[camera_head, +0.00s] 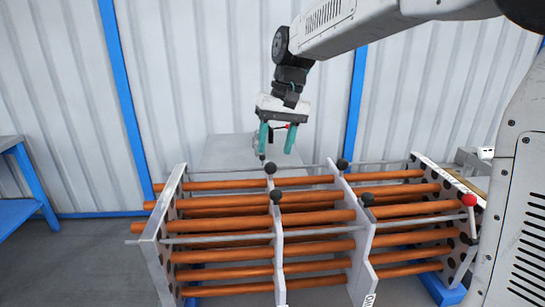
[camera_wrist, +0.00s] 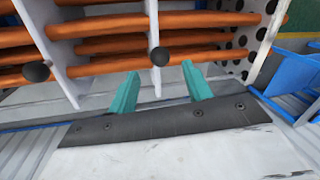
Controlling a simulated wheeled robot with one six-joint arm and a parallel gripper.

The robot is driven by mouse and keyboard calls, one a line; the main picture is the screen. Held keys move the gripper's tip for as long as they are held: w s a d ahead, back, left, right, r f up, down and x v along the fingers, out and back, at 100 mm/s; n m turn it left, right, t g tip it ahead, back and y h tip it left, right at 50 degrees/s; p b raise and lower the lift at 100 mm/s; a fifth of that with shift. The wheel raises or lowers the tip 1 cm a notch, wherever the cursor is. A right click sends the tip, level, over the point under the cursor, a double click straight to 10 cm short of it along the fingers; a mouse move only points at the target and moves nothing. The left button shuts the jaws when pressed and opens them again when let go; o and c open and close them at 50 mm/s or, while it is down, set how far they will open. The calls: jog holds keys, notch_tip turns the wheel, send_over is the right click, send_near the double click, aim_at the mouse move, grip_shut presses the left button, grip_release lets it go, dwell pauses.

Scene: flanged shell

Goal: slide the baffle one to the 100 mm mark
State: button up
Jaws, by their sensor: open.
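Two pale baffle plates stand across the copper tubes, a left one (camera_head: 279,252) and a right one (camera_head: 362,245). Each has black ball knobs. The right one has dark lettering at its lower edge, cut off and not surely legible. Two plates and their knobs also show in the wrist view, one near the middle (camera_wrist: 152,22) and one at the left (camera_wrist: 58,45). My gripper (camera_head: 276,152) hangs above and behind the left baffle. Its teal fingers are apart and empty; in the wrist view the fingertips (camera_wrist: 160,70) lie below the middle knob. No 100 mm mark is readable.
Copper tubes (camera_head: 225,248) run between a left end plate (camera_head: 158,235) and a holed right end plate (camera_head: 455,240). Thin grey rods run along them. A red knob (camera_head: 469,200) is at the right end. A blue table (camera_head: 22,190) stands at the far left.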

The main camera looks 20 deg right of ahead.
jog(key=r, duration=0.2)
jog(key=shift+d+r, duration=0.25)
jog(key=shift+r, duration=0.1)
jog(key=s+d+f, duration=0.2)
jog(key=s+d, duration=0.1)
jog(key=s, duration=0.7)
jog(key=s+d+f+t+h, duration=0.1)
jog(key=s+d+f, duration=0.2)
jog(key=s, duration=0.7)
jog(key=s+d+f+h, duration=0.1)
jog(key=s+d+f, duration=0.2)
jog(key=s, duration=0.8)
jog(key=shift+d+f+m, duration=0.2)
jog(key=shift+d+m, duration=0.1)
jog(key=shift+d, duration=0.05)
jog(key=shift+s, duration=0.1)
